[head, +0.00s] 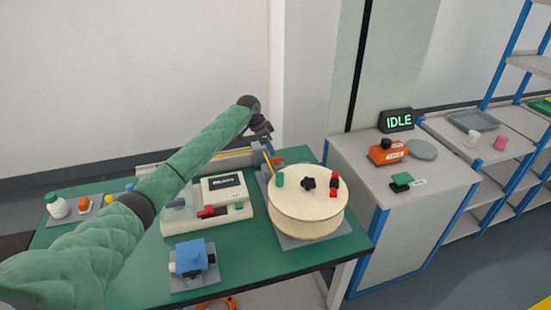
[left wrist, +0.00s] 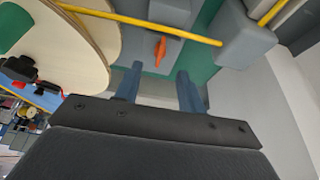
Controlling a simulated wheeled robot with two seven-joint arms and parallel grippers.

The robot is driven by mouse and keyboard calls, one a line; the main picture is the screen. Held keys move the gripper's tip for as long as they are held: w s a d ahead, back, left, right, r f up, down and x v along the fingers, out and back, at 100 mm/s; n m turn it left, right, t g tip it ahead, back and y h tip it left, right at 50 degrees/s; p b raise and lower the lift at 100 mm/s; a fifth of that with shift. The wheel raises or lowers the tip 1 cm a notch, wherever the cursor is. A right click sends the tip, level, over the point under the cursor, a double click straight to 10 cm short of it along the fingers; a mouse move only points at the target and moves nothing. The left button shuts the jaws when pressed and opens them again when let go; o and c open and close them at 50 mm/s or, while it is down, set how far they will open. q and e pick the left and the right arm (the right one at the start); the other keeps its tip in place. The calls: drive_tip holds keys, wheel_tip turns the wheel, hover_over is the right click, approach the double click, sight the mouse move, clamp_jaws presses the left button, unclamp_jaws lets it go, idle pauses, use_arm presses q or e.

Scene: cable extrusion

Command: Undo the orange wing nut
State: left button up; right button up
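The orange wing nut (left wrist: 160,49) shows in the left wrist view, on a light grey block just beyond my fingertips, below a yellow cable (left wrist: 150,22). My left gripper (left wrist: 157,72) is open, its two blue-grey fingers apart with nothing between them. The nut lies ahead of the gap, near its middle, and looks clear of both fingers. In the head view my left gripper (head: 264,138) is over the table's far side, behind the spool; I cannot make out the nut surely there. My right gripper is not in view.
A wooden spool (head: 305,208) with knobs on top stands close by, and its edge also shows in the left wrist view (left wrist: 80,45). Grey blocks (left wrist: 245,35) flank the cable. A cream machine (head: 230,212) and a blue-topped fixture (head: 195,257) stand on the green table (head: 130,250).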

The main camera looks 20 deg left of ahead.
sight(277, 160)
use_arm(q)
drive_tip(key=shift+p+x, duration=1)
drive_tip(key=shift+x, duration=2.3)
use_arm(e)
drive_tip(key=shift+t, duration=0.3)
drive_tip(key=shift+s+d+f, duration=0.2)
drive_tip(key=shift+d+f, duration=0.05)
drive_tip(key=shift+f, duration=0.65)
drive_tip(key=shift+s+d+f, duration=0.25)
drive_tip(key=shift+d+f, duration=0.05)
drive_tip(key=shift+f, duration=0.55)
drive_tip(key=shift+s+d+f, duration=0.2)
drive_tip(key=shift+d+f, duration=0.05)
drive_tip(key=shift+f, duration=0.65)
use_arm(q)
clamp_jaws()
